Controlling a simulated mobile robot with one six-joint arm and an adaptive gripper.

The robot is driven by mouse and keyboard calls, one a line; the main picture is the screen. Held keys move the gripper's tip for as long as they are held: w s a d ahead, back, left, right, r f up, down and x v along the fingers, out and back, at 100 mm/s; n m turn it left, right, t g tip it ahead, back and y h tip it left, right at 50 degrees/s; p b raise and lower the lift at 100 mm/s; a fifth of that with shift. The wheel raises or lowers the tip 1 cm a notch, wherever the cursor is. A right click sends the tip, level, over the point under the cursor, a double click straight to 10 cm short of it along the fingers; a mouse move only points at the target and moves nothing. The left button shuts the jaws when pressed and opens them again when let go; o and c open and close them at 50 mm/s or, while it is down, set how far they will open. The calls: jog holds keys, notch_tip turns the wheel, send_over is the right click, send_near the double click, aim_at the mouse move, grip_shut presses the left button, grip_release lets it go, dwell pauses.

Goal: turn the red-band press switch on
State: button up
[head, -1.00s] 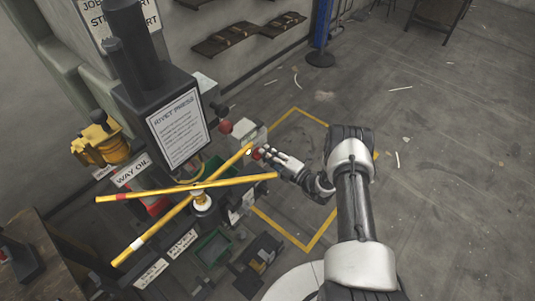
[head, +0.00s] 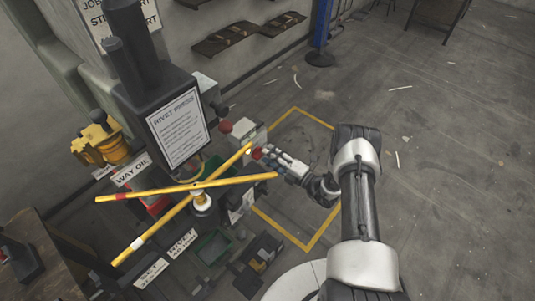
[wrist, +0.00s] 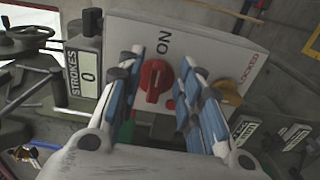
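The red switch knob (wrist: 153,80) sits on a pale panel (wrist: 205,38) with ON printed beside it and LOCKED farther right. In the head view the red knob (head: 257,153) shows at the front of the switch box (head: 250,136). My gripper (wrist: 160,72) is open, its two fingers on either side of the knob; I cannot tell if they touch it. In the head view my gripper (head: 272,160) is right at the knob. The rivet press (head: 136,75) has crossed yellow bars, one with a red band (head: 121,196) and one with a white band.
A yellow knob-like part (wrist: 227,93) sits right of the red knob, beside my right finger. A STROKES counter (wrist: 85,75) reading 0 stands left. Bins (head: 213,246) lie below the press. The floor on the right is mostly clear.

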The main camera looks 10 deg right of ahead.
jog(key=v, duration=1)
